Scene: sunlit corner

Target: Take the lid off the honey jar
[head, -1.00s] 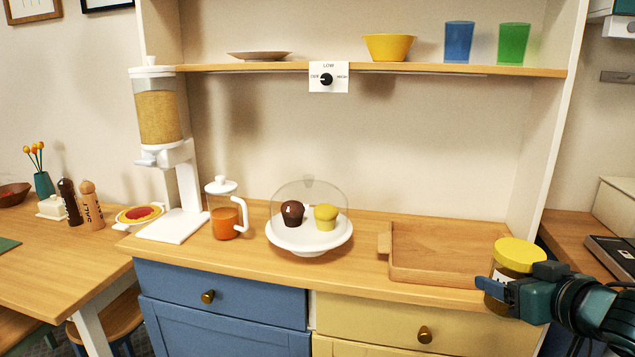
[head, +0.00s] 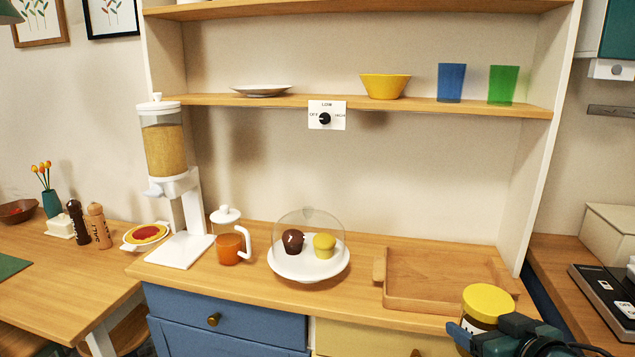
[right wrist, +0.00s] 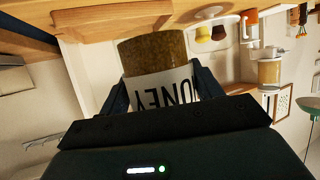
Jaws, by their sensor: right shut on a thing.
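My right gripper (head: 468,340) is shut on the jar's body, below the lid. In the right wrist view the jar (right wrist: 157,62) shows between the two fingers, with part of its label lettering readable. The lid is not clear in that view. My left gripper is not in view.
A wooden tray (head: 430,304) lies on the counter just behind and left of the jar. A glass-domed cake stand (head: 308,271) with two muffins and an orange-filled pitcher (head: 229,247) stand further left. A shelf (head: 300,100) runs above.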

